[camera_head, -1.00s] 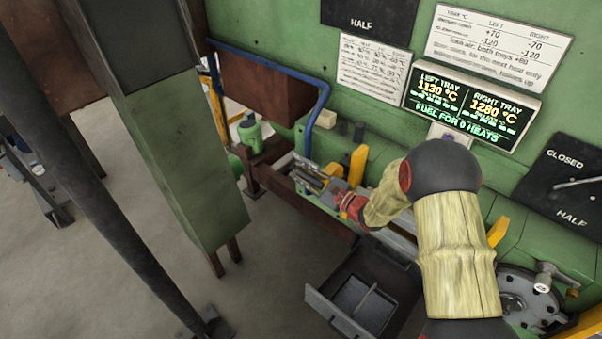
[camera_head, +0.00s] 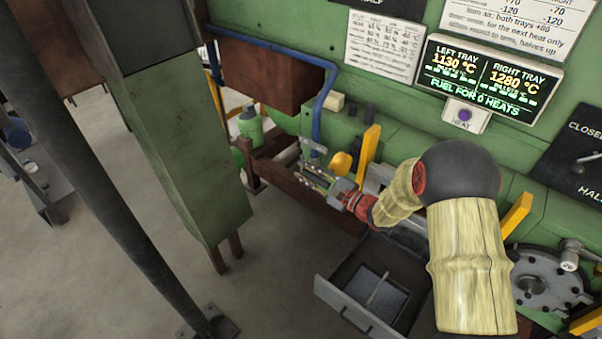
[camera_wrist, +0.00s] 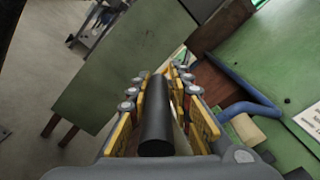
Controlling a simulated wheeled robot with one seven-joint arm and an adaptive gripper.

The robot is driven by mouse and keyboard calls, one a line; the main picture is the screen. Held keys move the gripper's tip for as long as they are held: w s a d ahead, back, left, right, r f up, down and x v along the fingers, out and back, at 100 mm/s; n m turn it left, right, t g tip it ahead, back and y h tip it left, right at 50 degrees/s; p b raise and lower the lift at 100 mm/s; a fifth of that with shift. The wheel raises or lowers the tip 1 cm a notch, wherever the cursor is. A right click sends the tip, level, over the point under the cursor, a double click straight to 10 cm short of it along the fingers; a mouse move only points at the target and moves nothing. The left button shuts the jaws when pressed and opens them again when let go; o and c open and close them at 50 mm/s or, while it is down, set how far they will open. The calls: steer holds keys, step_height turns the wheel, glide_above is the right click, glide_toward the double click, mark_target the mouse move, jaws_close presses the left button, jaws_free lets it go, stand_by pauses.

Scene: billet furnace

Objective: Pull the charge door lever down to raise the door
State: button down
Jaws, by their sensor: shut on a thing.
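My gripper (camera_head: 317,183) reaches out low beside the green furnace wall, at the lower end of a blue bent bar (camera_head: 322,105). In the wrist view a black cylindrical grip (camera_wrist: 157,120) lies lengthwise between the yellow-sided fingers of my gripper (camera_wrist: 160,85), which are shut on it. I cannot tell what the grip's far end joins. The blue bar also shows at the right in the wrist view (camera_wrist: 248,110). No door is clearly identifiable.
A grey open drawer (camera_head: 345,307) is below the arm. Yellow upright bars (camera_head: 369,145) stand close right of the gripper. A lit display (camera_head: 480,80) and a HEAT button (camera_head: 465,115) are on the wall.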

step_height(320, 180, down, 27)
steer(key=w+d+n+b, duration=0.2)
steer(key=n+b, duration=0.6)
steer(key=b, duration=2.4)
steer(key=shift+w, duration=0.2)
steer(key=shift+d+f, duration=0.2)
steer(key=shift+f, duration=0.05)
steer(key=c, duration=1.8)
jaws_free()
steer(key=shift+w+f, duration=0.1)
steer(key=shift+w, duration=0.1)
steer(key=shift+o, duration=0.6)
steer(key=shift+d, duration=0.1)
